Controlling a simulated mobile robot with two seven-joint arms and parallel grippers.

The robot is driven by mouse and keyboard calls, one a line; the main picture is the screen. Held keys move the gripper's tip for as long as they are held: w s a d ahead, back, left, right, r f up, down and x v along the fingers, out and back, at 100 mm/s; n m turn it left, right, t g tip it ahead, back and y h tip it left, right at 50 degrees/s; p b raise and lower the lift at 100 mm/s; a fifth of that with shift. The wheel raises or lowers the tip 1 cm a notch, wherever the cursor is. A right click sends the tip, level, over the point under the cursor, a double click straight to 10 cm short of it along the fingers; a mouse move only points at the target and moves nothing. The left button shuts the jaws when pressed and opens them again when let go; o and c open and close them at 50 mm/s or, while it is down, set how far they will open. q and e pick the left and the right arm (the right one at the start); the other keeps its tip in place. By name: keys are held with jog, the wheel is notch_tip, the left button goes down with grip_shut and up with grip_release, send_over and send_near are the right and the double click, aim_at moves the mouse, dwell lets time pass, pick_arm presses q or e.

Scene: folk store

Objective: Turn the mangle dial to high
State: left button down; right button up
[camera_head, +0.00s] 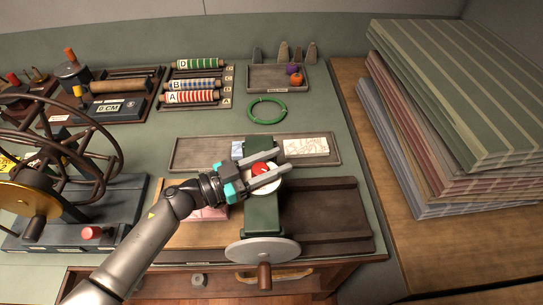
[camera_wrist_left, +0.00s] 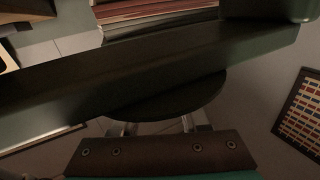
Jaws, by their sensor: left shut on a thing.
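The mangle is a dark green press (camera_head: 262,215) on a dark wooden board, with a grey round handwheel (camera_head: 262,251) at its front. On its top is a dial with a red knob (camera_head: 261,169) on a pale round face. My left gripper (camera_head: 281,173) reaches in from the left with its two grey fingers on either side of the red knob, shut on it. The fingers partly cover the dial face, so its marks and setting cannot be read. The left wrist view shows a dark beam (camera_wrist_left: 130,75) across the picture; the dial is not visible there.
A shallow tray (camera_head: 184,154) with paper cards lies behind the mangle. A green ring (camera_head: 267,111) and a rack of thread spools (camera_head: 197,97) are farther back. A spoked-wheel machine (camera_head: 75,150) stands left. Stacked striped cloth (camera_head: 455,100) fills the right side.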

aim_at(272, 183)
pick_arm(q)
jog(key=m+g, duration=0.1)
jog(key=m+g+h+b, duration=0.1)
jog(key=m+g, duration=0.1)
jog(key=g, duration=0.1)
jog(key=shift+s+f+b, duration=0.15)
jog(key=shift+s+b, duration=0.1)
jog(key=shift+b, duration=0.05)
jog(key=m+g+b, duration=0.2)
jog(key=g+b, duration=0.1)
jog(key=s+m+g+b, duration=0.1)
jog(key=m+g+b, duration=0.1)
jog(key=g+b, duration=0.1)
jog(key=s+m+g+y+b, duration=0.1)
jog(key=m+g+b, duration=0.2)
jog(key=g+b, duration=0.1)
jog(key=shift+f+g, duration=0.1)
jog(key=shift+g, duration=0.4)
jog(key=shift+s+a+m+g+y+b, duration=0.1)
jog(key=shift+s+m+g+y+b, duration=0.1)
jog(key=shift+m+g+y+b, duration=0.35)
jog(key=shift+s+a+m+g+y+b, duration=0.15)
jog(key=shift+m+g+b, duration=0.2)
jog(key=shift+g+b, duration=0.4)
jog(key=shift+d+r, duration=0.1)
jog(key=shift+r, duration=0.1)
jog(key=shift+c, duration=2.1)
grip_release()
